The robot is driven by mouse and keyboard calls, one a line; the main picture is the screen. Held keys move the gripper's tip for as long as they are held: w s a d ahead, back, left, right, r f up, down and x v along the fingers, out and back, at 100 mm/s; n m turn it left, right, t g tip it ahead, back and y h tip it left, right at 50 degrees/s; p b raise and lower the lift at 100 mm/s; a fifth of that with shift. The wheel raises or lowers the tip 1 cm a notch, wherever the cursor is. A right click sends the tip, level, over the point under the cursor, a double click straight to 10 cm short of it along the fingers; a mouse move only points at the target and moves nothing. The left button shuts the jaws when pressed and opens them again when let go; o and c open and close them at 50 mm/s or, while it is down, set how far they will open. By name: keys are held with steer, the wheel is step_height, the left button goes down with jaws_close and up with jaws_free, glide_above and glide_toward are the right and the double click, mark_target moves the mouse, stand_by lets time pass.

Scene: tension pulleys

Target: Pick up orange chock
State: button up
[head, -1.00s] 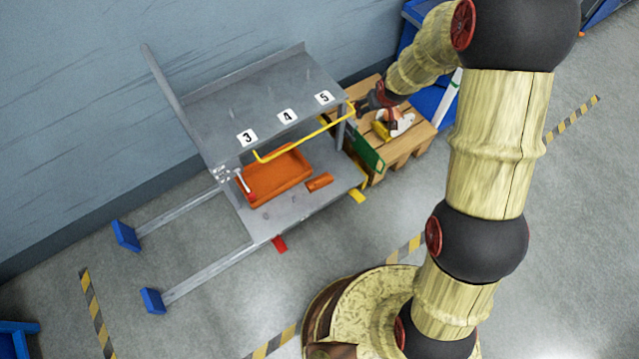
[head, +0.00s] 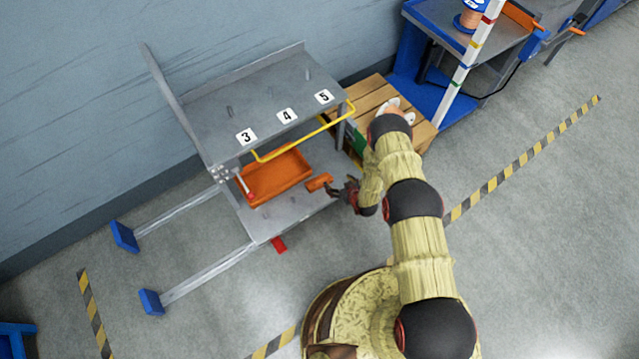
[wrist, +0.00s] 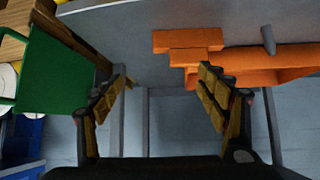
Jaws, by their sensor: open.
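The orange chock (head: 318,182) lies on the lower shelf (head: 282,222) of the grey rack, just right of the orange tray (head: 262,187). My gripper (head: 335,189) is at the shelf's right end, close beside the chock. In the wrist view, my gripper (wrist: 162,78) is open and empty, with its two fingers apart. The chock (wrist: 188,40) shows beyond the fingertips, above and nearer the right finger. The tray (wrist: 290,58) shows behind that finger, which hides part of the orange shapes.
The upper shelf (head: 250,92), numbered 3, 4 and 5, and a yellow rail (head: 305,135) overhang the lower shelf. A wooden pallet (head: 365,92) and a green panel (wrist: 52,75) stand beside the rack. The floor in front is clear.

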mark_target(322, 182)
steer(key=s+a+f+t+y, duration=0.2)
steer(key=s+a+t, duration=0.1)
steer(key=shift+a+f, duration=0.15)
steer(key=shift+f, duration=0.15)
steer(key=b+x, duration=0.1)
steer(key=x, duration=0.1)
steer(key=b+x, duration=0.2)
steer(key=x, duration=0.1)
steer(key=b+x, duration=0.1)
steer(key=x, duration=0.1)
steer(key=shift+a+f, duration=0.1)
steer(key=shift+a, duration=0.25)
steer(key=shift+c, duration=0.6)
steer(key=c, duration=1.8)
